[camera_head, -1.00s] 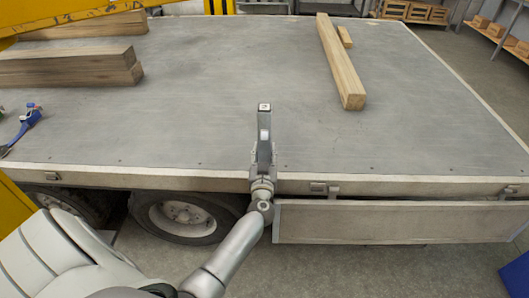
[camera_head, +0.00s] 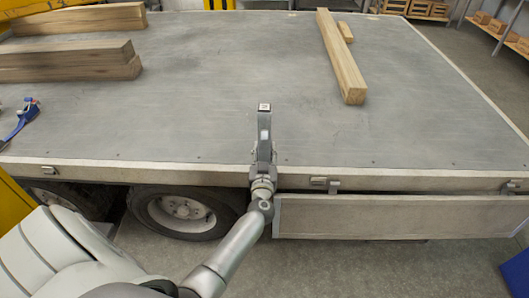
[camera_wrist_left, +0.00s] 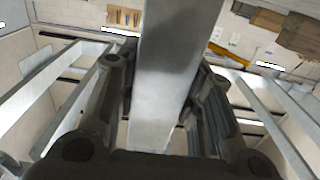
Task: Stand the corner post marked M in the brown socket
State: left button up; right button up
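A grey metal post (camera_head: 264,135) stands roughly upright in my left gripper (camera_head: 263,172), over the near edge of the trailer bed. Its small white top face carries a dark mark too small to read. In the left wrist view the post (camera_wrist_left: 172,70) runs between the two dark fingers (camera_wrist_left: 160,110), which are closed on it from both sides. I cannot make out a brown socket in either view. My right gripper is not in view.
The flat grey trailer bed (camera_head: 210,100) is mostly clear. Timber beams lie at left (camera_head: 65,62) and at back right (camera_head: 342,60). A blue tool (camera_head: 24,118) lies at the left edge. A side panel (camera_head: 400,217) hangs below the near edge, beside a wheel (camera_head: 183,211).

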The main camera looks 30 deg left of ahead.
pick_arm(q)
jog(key=o, duration=0.4)
jog(key=shift+r, duration=0.1)
jog(key=shift+o, duration=0.4)
jog(key=shift+s+f, duration=0.1)
jog(key=shift+f, duration=0.1)
jog(key=v, duration=1.2)
jog(key=s+d+f+m+g+h, duration=0.1)
jog(key=d+f+m+h, duration=0.2)
jog(key=f, duration=0.5)
jog(key=s+d+f+m+h, duration=0.1)
jog(key=d+f+m+h, duration=0.15)
jog(key=d+f, duration=0.35)
jog(key=s+d+f+m+g+h, duration=0.1)
jog(key=s+d+f+g+h, duration=0.1)
jog(key=s+f, duration=0.45)
jog(key=s+d+f+m+g+h, duration=0.15)
jog(key=s+f, duration=0.25)
jog(key=f, duration=0.6)
jog(key=s+a+f+g, duration=0.1)
jog(key=s+f+g, duration=0.2)
jog(key=s, duration=0.7)
jog(key=s+a+f+g, duration=0.2)
jog(key=s+f+g, duration=0.1)
jog(key=s+f, duration=0.4)
jog(key=s+a+f+g, duration=0.1)
jog(key=s+f+g, duration=0.3)
jog(key=s, duration=0.9)
jog(key=shift+a+f+m, duration=0.3)
jog(key=shift+f, duration=0.35)
